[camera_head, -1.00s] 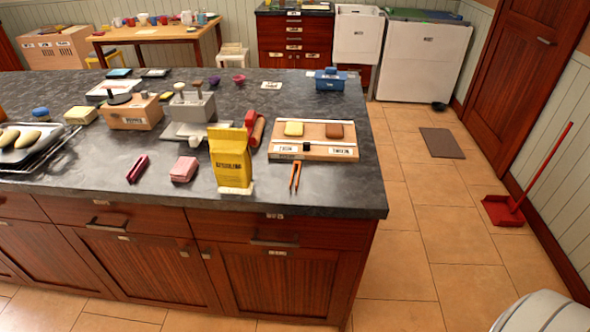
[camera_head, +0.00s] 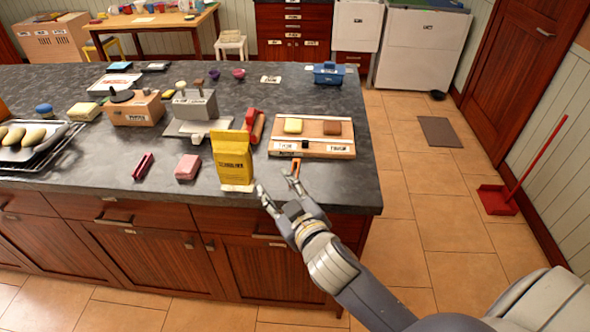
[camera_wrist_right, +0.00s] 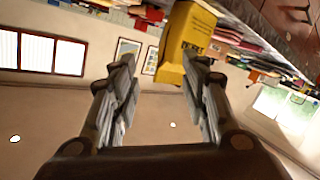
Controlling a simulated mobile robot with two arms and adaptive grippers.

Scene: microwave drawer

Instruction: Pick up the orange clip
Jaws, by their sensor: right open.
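The orange clip (camera_head: 296,167) lies on the dark counter near its front edge, just in front of the wooden board. It is thin, and its lower part is hidden behind my right gripper in the head view. My right gripper (camera_head: 274,182) is open and empty at the counter's front edge, its fingers pointing up toward the clip and the yellow bag. In the right wrist view the two fingers (camera_wrist_right: 162,68) are spread apart with nothing between them in grip. I cannot make out the clip there. My left gripper is not in view.
A yellow bag (camera_head: 233,160) stands just left of the right gripper; it also shows in the wrist view (camera_wrist_right: 184,40). The wooden board (camera_head: 314,147) with yellow and brown pieces lies behind the clip. A pink block (camera_head: 187,167) sits further left. Counter to the right is bare.

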